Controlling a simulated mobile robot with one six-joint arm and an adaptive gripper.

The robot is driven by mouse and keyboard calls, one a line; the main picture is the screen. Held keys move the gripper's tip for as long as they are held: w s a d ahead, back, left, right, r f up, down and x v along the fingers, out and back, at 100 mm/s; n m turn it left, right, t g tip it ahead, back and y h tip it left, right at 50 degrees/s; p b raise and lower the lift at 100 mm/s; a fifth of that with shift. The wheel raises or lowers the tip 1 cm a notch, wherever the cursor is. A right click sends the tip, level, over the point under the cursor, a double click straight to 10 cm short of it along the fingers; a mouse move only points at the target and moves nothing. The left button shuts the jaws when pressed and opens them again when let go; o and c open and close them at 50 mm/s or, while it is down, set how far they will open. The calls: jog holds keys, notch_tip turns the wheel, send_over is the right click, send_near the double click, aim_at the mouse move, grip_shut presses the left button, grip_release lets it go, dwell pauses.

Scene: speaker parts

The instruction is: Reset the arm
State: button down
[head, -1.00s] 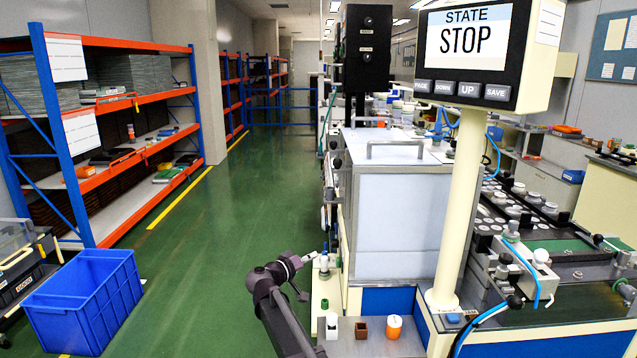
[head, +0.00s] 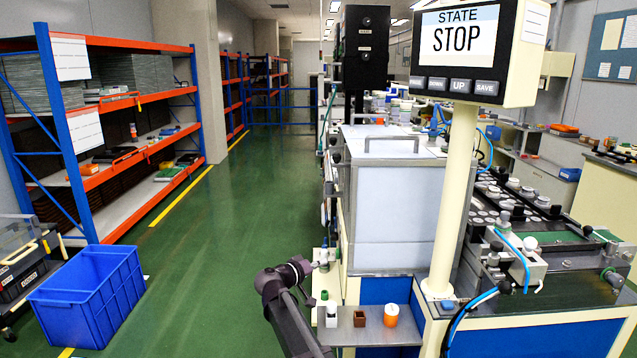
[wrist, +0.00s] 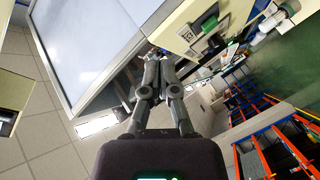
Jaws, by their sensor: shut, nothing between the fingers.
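My arm (head: 290,310) rises from the bottom of the head view, bent at a dark joint, left of the machine's small front shelf. My gripper (wrist: 154,54) shows in the wrist view with its two grey fingers together and nothing between them. In the head view its end is small and hard to make out beside the machine's edge.
A white bottle (head: 331,316), a brown box (head: 359,319) and an orange-and-white container (head: 391,314) stand on the shelf (head: 375,335) at my arm's right. A blue crate (head: 62,316) lies at the left. The green aisle floor (head: 215,245) between is clear.

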jog(key=s+d+f+m+g+y+b, duration=0.1)
jog(key=s+d+f+g+y+b, duration=0.2)
jog(key=s+d+f, duration=0.55)
jog(key=s+d+f+g+y+b, duration=0.2)
jog(key=s+f, duration=0.3)
jog(key=s, duration=0.1)
jog(key=s+d+f+g+y+b, duration=0.2)
jog(key=s+d+f+g+y, duration=0.1)
jog(key=s+f, duration=0.2)
jog(key=s+d+f+g+y+b, duration=0.2)
jog(key=s+d+f+y, duration=0.1)
jog(key=s+f, duration=0.3)
jog(key=shift+s+d+f+g, duration=0.1)
jog(key=shift+s+g, duration=0.3)
jog(key=shift+s, duration=0.6)
jog(key=shift+s+f+y, duration=0.3)
jog(key=shift+s+y, duration=0.1)
jog(key=shift+s, duration=0.3)
notch_tip(320, 180, up, 22)
jog(key=p, duration=2.2)
jog(key=shift+r, duration=0.25)
